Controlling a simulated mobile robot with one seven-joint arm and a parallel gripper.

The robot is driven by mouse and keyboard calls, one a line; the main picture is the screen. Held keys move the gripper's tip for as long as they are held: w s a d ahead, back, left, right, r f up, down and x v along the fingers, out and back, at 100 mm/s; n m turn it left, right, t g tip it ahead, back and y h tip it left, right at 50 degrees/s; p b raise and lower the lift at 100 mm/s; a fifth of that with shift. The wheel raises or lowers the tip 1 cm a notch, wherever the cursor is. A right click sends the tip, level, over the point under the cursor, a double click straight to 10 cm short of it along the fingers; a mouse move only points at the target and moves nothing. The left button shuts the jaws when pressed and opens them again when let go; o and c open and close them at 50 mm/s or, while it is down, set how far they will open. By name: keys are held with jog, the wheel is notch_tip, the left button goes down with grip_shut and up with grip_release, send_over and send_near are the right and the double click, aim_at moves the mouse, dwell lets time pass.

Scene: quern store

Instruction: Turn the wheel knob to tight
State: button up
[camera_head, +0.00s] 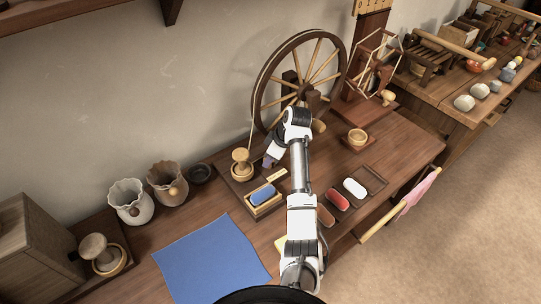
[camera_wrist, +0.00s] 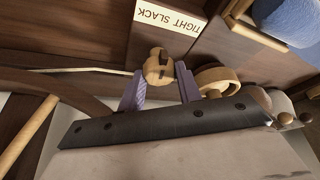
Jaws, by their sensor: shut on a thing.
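The spinning wheel (camera_head: 265,91) stands upright at the back of the table. In the wrist view, the small wooden wheel knob (camera_wrist: 157,67) sits between the two purple fingers of my gripper (camera_wrist: 161,88), which is shut on it. A pale label (camera_wrist: 168,27) reading TIGHT and SLACK lies just beyond the knob. The label also shows in the head view (camera_head: 277,174). There my gripper (camera_head: 271,156) reaches down by the wheel's base, and the knob cannot be made out. I cannot tell which word the knob points to.
A round-topped wooden piece (camera_head: 241,158) stands close left of my gripper. A tray with a blue pad (camera_head: 263,196) lies in front. A tray with red and white pads (camera_head: 354,188) is to the right. A blue cloth (camera_head: 211,262) covers the front left.

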jog(key=m+t+p, duration=0.1)
jog(key=m+p, duration=0.1)
jog(key=m, duration=0.1)
jog(key=m+h+p, duration=0.1)
jog(key=m+p, duration=0.1)
jog(key=m, duration=0.1)
jog(key=shift+s+a+r+t, duration=0.15)
jog(key=shift+r+t, duration=0.05)
jog(key=shift+t, duration=0.2)
jog(key=m+h+p, duration=0.1)
jog(key=m, duration=0.1)
jog(key=m+t+p, duration=0.1)
jog(key=m+p, duration=0.1)
jog(key=shift+a+f+m+h, duration=0.1)
jog(key=shift+m+h, duration=0.3)
jog(key=o, duration=1)
jog(key=b+v, duration=0.3)
jog(key=v, duration=1)
jog(key=shift+s+r, duration=0.15)
jog(key=shift+r, duration=0.2)
